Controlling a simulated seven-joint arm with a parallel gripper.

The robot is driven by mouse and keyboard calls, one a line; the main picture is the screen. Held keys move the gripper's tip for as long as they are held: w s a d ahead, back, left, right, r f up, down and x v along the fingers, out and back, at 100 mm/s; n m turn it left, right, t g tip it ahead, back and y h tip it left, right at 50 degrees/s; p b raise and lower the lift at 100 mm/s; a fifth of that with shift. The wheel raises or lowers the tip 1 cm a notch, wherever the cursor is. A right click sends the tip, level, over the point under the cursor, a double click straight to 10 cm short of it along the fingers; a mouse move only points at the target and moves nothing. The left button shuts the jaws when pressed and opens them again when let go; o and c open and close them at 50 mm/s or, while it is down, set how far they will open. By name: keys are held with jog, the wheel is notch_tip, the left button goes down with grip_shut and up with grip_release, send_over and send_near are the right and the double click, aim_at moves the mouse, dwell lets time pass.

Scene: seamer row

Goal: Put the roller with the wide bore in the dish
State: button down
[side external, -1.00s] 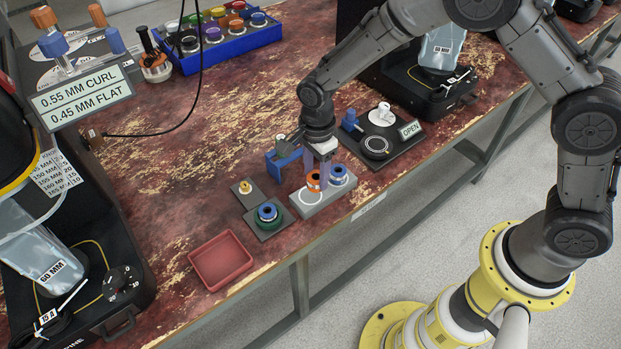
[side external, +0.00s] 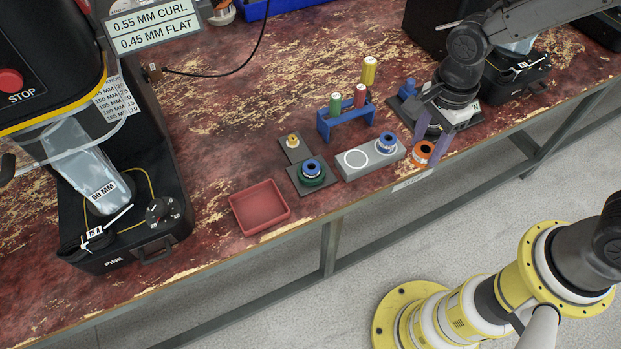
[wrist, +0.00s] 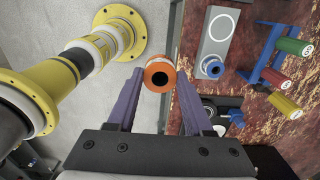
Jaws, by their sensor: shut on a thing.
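My gripper (wrist: 157,95) is shut on an orange roller (wrist: 160,74), with a purple finger on each side. In the side external view the roller (side external: 423,153) hangs beyond the right end of a grey block, near the table's front edge. Its dark bore shows. A blue roller (side external: 386,143) stands on that grey block (side external: 366,171), beside an empty white ring mark; it also shows in the wrist view (wrist: 211,67). I cannot tell surely which bore is wider. The red square dish (side external: 240,219) is empty, at the front of the table, well left of my gripper.
A dark plate (side external: 324,185) bearing a green and blue ringed part and a plate with a small brass part (side external: 293,141) lie between dish and block. A black machine (side external: 150,225) stands left of the dish.

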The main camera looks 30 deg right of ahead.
jog(key=shift+w+a+r+m, duration=0.1)
jog(key=shift+w+r+m, duration=0.15)
jog(key=shift+w+m, duration=0.05)
jog(key=w+a, duration=0.2)
jog(key=a, duration=0.6)
jog(key=w+a, duration=0.3)
jog(key=a, duration=0.4)
jog(key=n, duration=0.1)
send_near(259, 209)
jog(key=shift+s+d+f, duration=0.2)
jog(key=shift+s+d, duration=0.35)
jog(key=shift+w+a+f, duration=0.35)
jog(key=shift+a+f, duration=0.05)
jog(key=shift+f, duration=0.15)
jog(key=shift+w+a+f, duration=0.1)
jog(key=shift+w+f, duration=0.05)
jog(key=shift+f, duration=1.55)
jog(key=shift+f, duration=0.1)
